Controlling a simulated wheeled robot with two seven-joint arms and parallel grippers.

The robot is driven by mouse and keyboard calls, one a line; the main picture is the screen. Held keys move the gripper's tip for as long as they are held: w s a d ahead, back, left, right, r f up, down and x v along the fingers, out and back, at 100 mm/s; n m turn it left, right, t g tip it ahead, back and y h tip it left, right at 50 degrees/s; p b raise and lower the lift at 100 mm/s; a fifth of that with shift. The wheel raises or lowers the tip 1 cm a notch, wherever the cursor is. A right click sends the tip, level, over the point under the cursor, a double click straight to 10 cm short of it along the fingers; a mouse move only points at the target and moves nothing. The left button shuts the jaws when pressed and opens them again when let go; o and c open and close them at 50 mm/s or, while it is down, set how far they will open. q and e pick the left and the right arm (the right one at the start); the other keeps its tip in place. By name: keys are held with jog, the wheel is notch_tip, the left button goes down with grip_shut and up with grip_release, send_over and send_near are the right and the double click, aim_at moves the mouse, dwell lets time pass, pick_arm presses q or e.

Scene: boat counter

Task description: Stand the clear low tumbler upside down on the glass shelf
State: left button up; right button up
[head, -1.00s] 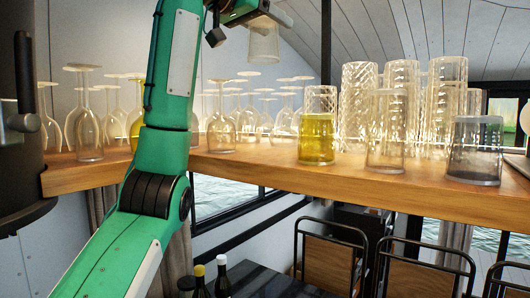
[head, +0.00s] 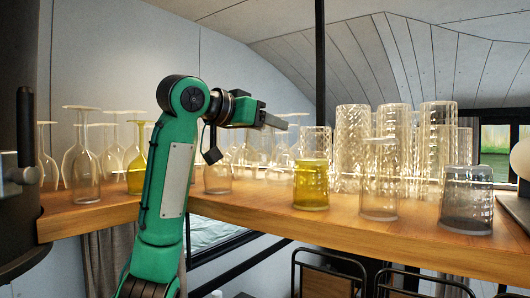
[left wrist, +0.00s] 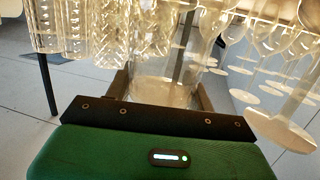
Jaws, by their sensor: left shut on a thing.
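My left gripper (head: 276,122) reaches in from the left, above the wooden shelf (head: 270,212) that bears the glassware. In the left wrist view my left gripper (left wrist: 164,88) is shut on a clear tumbler (left wrist: 165,68), which shows between its two fingers. In the head view the held tumbler is hard to make out against the clear glasses behind. Whether it touches the shelf, and which way up it is, I cannot tell. My right gripper is in neither view now.
Upside-down stemmed glasses (head: 84,162) stand at the left. A tumbler with yellow in it (head: 311,186), a clear tumbler (head: 380,178), a grey tumbler (head: 466,202) and several tall patterned glasses (head: 437,125) crowd the right. The shelf's front strip is bare.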

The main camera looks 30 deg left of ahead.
aim_at(265, 158)
pick_arm(q)
jog(key=f, duration=0.3)
jog(key=shift+w+a+f+p, duration=0.1)
jog(key=shift+w+a+p, duration=0.1)
jog(key=shift+p, duration=0.15)
jog(key=shift+s+d+f+p, duration=0.1)
jog(key=shift+f+p, duration=0.2)
jog(key=shift+f, duration=0.45)
jog(key=shift+s+d+f+p, duration=0.1)
jog(key=shift+f+p, duration=0.15)
jog(key=shift+f, duration=0.45)
jog(key=shift+w+a+f, duration=0.1)
jog(key=shift+a+f, duration=0.05)
jog(key=shift+f, duration=0.4)
